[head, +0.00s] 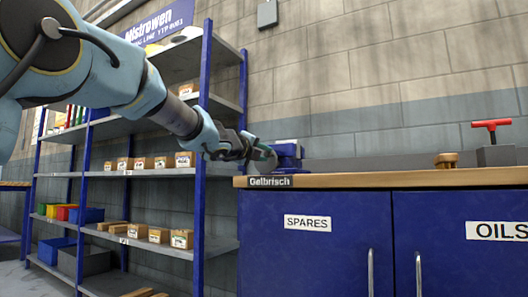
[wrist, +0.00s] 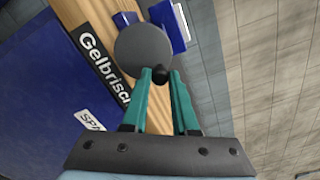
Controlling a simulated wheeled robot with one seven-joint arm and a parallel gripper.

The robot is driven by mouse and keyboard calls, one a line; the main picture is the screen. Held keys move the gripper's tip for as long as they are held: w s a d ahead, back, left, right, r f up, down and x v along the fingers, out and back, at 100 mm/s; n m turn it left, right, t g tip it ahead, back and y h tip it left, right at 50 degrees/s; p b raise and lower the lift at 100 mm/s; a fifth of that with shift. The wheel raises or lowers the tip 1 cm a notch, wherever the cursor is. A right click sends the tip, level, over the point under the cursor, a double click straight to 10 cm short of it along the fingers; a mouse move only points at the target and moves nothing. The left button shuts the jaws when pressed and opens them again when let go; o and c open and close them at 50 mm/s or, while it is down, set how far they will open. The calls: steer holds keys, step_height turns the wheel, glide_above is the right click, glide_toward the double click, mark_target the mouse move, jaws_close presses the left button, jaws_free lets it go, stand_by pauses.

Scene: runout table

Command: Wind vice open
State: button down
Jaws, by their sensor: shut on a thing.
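The blue vice (head: 288,155) stands at the left end of the wooden bench top. In the wrist view its blue body (wrist: 167,22) shows behind a grey round handwheel (wrist: 140,48). A black knob (wrist: 160,77) sits at the wheel's rim. My gripper (wrist: 160,82) has its green fingers closed on this knob. In the head view my gripper (head: 262,156) reaches in from the left to the vice's near left side. The wheel hides most of the vice in the wrist view, so I cannot tell the jaw gap.
The wooden bench top (head: 380,176) runs right over blue cabinets (head: 315,250). A brass-coloured part (head: 446,160) and a grey block with a red T-handle (head: 492,140) stand at its right. Blue shelving (head: 200,150) with boxes stands left, close under my arm.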

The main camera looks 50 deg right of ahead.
steer(key=shift+w+r+n+p, duration=0.15)
steer(key=shift+r+n+p, duration=0.05)
steer(key=shift+n+p, duration=0.55)
steer(key=shift+w+r+n+p, duration=0.15)
steer(key=shift+n+p, duration=0.4)
steer(key=shift+n, duration=0.4)
steer(key=shift+w+a+r+n+p, duration=0.1)
steer(key=shift+w+n+p, duration=0.05)
steer(key=shift+n+p, duration=0.7)
steer(key=shift+w+a+r+n+p, duration=0.15)
steer(key=shift+n+p, duration=0.45)
steer(key=shift+n, duration=0.35)
steer(key=shift+d, duration=0.1)
